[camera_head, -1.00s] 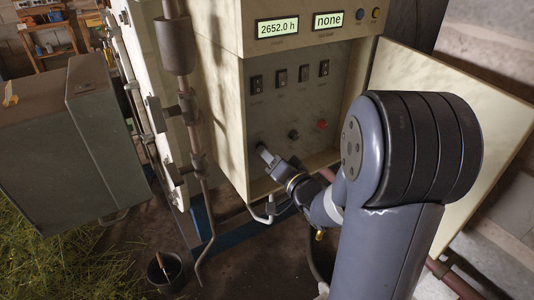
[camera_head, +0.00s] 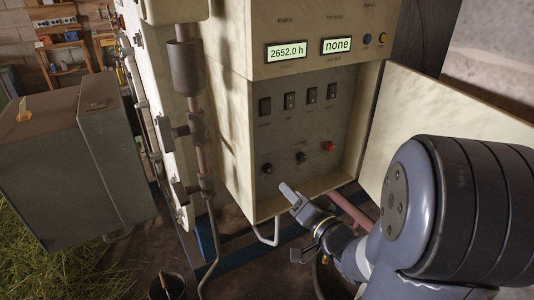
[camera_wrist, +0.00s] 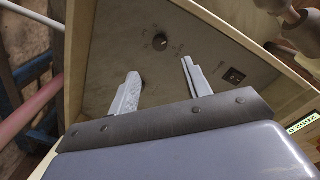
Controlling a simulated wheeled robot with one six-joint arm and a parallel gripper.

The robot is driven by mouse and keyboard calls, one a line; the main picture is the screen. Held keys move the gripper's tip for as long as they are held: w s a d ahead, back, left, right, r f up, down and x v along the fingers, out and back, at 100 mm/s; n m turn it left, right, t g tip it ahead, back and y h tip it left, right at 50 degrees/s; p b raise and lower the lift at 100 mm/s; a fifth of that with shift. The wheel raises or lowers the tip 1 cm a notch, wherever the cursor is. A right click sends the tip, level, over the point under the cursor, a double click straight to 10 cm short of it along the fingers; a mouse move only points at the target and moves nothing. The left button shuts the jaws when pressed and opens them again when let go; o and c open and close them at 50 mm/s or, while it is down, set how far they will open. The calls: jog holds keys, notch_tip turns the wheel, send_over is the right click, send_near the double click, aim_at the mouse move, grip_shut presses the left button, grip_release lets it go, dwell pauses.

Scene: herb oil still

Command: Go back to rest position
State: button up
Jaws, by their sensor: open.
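My gripper (camera_head: 288,195) is in front of the lower part of an open control cabinet (camera_head: 238,130), below its knobs. In the wrist view my gripper (camera_wrist: 160,85) has its two fingers apart with nothing between them, facing the grey panel (camera_wrist: 190,60). The panel carries a row of dark switches (camera_head: 289,101), a left black knob (camera_head: 267,168), a middle black knob (camera_head: 301,157) and a red knob (camera_head: 329,147). Above it, one display (camera_head: 286,52) reads 2652.0 h and another display (camera_head: 337,45) reads none.
The cabinet door (camera_head: 455,115) stands open on the right, behind my arm. A vertical pipe (camera_head: 190,75) runs left of the cabinet. A green-grey box (camera_head: 55,160) stands at the left. A dark bucket (camera_head: 168,287) is on the ground at the bottom.

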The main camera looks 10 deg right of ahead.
aim_at(271, 171)
jog(key=x, duration=1)
jog(key=shift+w+a, duration=0.1)
jog(key=shift+w, duration=0.1)
